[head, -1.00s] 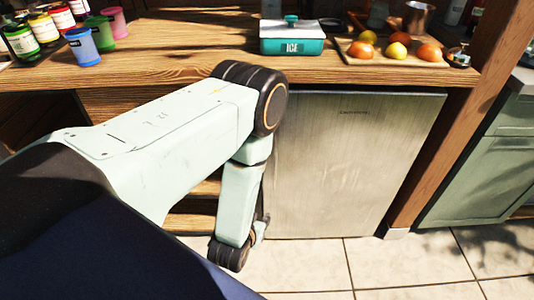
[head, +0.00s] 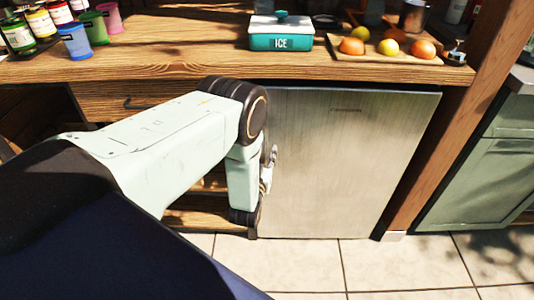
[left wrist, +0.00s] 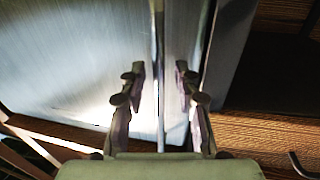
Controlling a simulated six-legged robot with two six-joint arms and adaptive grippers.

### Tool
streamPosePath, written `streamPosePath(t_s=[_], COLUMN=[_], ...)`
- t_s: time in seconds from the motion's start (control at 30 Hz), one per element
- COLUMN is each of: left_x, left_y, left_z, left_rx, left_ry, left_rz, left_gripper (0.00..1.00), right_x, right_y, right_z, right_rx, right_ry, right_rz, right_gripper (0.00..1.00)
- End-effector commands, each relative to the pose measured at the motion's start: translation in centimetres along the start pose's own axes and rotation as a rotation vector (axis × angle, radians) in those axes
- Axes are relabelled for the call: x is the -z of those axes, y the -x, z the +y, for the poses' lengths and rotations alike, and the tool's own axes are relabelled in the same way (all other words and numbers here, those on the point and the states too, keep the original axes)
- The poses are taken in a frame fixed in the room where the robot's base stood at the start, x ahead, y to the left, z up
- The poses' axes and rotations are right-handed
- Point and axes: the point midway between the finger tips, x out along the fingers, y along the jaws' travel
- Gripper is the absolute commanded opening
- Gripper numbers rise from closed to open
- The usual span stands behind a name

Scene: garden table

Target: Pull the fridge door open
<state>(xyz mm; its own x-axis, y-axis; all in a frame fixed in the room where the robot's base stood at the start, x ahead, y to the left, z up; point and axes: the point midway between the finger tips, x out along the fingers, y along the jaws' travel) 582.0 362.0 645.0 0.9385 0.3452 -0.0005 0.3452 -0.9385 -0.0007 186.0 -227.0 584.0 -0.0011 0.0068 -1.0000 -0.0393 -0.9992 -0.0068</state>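The fridge door (head: 345,165) is a brushed-steel panel under the wooden counter, and it looks closed. My left gripper (head: 268,170) is at the door's left edge, partly hidden behind my own forearm. In the left wrist view, the door (left wrist: 70,70) fills the left and middle. A thin upright bar (left wrist: 158,85), seemingly the door's handle, runs between the two fingers of my left gripper (left wrist: 158,95). The fingers are open on both sides of it, with a visible gap at each side. My right gripper does not show.
The wooden counter (head: 180,62) overhangs the fridge. On it stand an ice box (head: 281,35), a fruit board (head: 385,57), cups and jars. A wooden post (head: 440,150) and green cabinet (head: 490,165) are at the right. Tiled floor (head: 300,265) in front is clear.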

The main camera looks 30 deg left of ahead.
Motion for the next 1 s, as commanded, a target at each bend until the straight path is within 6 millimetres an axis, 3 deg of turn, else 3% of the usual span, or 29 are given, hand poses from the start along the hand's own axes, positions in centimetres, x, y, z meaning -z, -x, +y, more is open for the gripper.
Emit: streamPosePath(t_s=[0.33,0.73,1.0], left_x=[0.07,0.06,0.08], left_y=[-0.63,-0.63,-0.63], left_z=[0.20,0.36,0.33], left_rx=[0.000,0.000,0.001], left_ry=[0.000,0.001,0.001], left_rz=[-0.001,0.000,0.000], left_gripper=[0.32,0.00,0.00], right_x=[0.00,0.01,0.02], right_y=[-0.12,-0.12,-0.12], right_z=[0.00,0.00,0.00], right_rx=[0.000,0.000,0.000], right_ry=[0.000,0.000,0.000], right_rz=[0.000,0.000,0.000], right_gripper=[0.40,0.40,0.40])
